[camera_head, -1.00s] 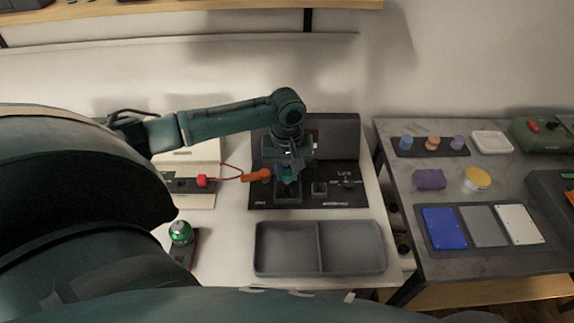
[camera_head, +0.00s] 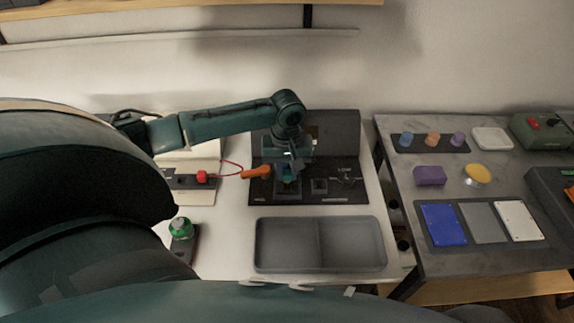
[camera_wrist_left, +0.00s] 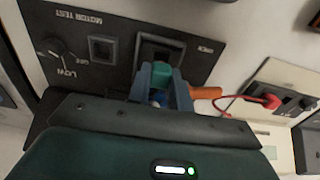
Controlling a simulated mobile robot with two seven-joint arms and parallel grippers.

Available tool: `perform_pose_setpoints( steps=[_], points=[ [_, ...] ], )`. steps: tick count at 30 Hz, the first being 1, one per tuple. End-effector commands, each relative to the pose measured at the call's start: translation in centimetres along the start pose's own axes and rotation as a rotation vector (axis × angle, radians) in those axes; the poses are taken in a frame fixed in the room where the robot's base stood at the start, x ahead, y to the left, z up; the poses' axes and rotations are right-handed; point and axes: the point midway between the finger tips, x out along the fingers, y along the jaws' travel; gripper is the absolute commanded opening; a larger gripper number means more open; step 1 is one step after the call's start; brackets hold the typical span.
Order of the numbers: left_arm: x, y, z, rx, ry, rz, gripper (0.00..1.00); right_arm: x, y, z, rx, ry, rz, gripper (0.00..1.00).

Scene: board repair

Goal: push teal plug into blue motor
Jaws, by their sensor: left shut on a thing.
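My left gripper (camera_head: 288,180) is over the near left part of the dark motor test panel, pointing down at a square socket (camera_wrist_left: 160,50). In the left wrist view its fingers (camera_wrist_left: 162,78) are shut on a small teal piece, which looks like the teal plug (camera_wrist_left: 161,73). A small blue bit (camera_wrist_left: 157,99) shows between the fingers; I cannot tell whether it is the blue motor. My right gripper is not in view.
An orange-handled probe (camera_head: 256,172) on a red cable lies just left of the gripper, beside a meter with a red plug (camera_head: 202,176). A grey two-part tray (camera_head: 319,221) is in front. A green-topped object (camera_head: 181,228) stands left. A side table (camera_head: 386,128) holds coloured parts.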

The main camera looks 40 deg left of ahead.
Motion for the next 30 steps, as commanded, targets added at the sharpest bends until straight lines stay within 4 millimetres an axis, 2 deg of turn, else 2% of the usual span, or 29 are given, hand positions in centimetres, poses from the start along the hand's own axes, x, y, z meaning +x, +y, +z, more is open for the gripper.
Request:
perform_pose_setpoints(
  steps=[15,30],
  points=[
    [1.01,0.05,0.03,0.000,-0.001,0.001,0.00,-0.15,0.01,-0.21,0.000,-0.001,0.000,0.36],
    [1.05,0.03,0.01,0.000,0.000,0.000,0.00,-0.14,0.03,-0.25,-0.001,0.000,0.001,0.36]
  ],
)
